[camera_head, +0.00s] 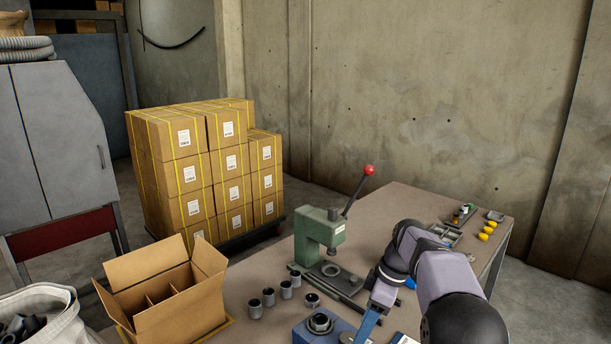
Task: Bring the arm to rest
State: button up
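My purple and black arm reaches in from the bottom right and bends over the right side of the workbench (240,284). Its lower end, where my gripper (366,327) is, points down near the front of the bench, beside a blue fixture (312,330) with a metal ring on top. The fingers are too small and partly cut off by the lower edge to tell open from shut. I cannot tell whether anything is held.
A green lever press (316,234) with a red knob stands left of my arm. Several grey cylinders (268,297) stand before it. An open divided carton (172,290) is at the left. Yellow pieces (487,232) and small trays lie at the back right. Stacked boxes (205,165) stand behind.

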jog(key=s+f+m+h+p, duration=0.2)
jog(key=s+m, duration=1.1)
jog(key=s, duration=1.5)
jog(key=shift+s+d+f+h+p, duration=0.2)
jog(key=shift+h+p, duration=0.4)
jog(key=shift+p, duration=0.55)
